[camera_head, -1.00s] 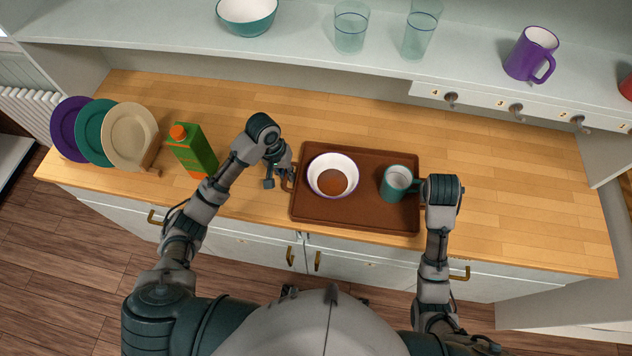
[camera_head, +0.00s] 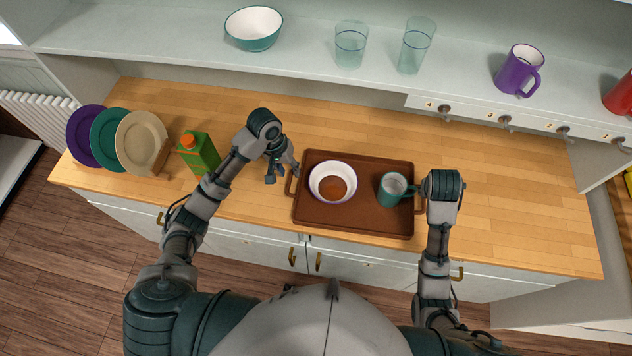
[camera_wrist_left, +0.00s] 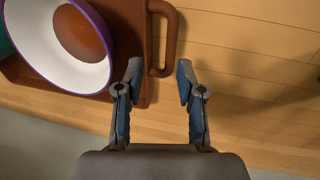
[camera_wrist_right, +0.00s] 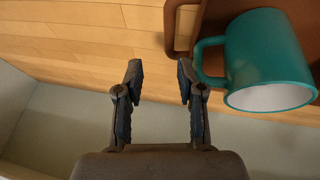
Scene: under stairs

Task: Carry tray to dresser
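A brown tray (camera_head: 355,219) lies on the wooden dresser top, with a handle at each short end. On it stand a white bowl (camera_head: 333,182) with brown contents and a purple rim, and a teal mug (camera_head: 392,190). My left gripper (camera_head: 280,172) is open beside the tray's left handle. In the left wrist view, the handle (camera_wrist_left: 166,45) lies ahead of the open fingers (camera_wrist_left: 157,80), not between them. My right gripper (camera_wrist_right: 158,78) is open and empty near the right handle (camera_wrist_right: 172,30) and the mug. In the head view its fingers are hidden under the wrist.
A green carton (camera_head: 199,154) and upright plates (camera_head: 140,143) stand left of my left arm. A shelf above holds a bowl (camera_head: 254,28), two glasses (camera_head: 351,45) and a purple mug (camera_head: 519,72). The worktop right of the tray is clear.

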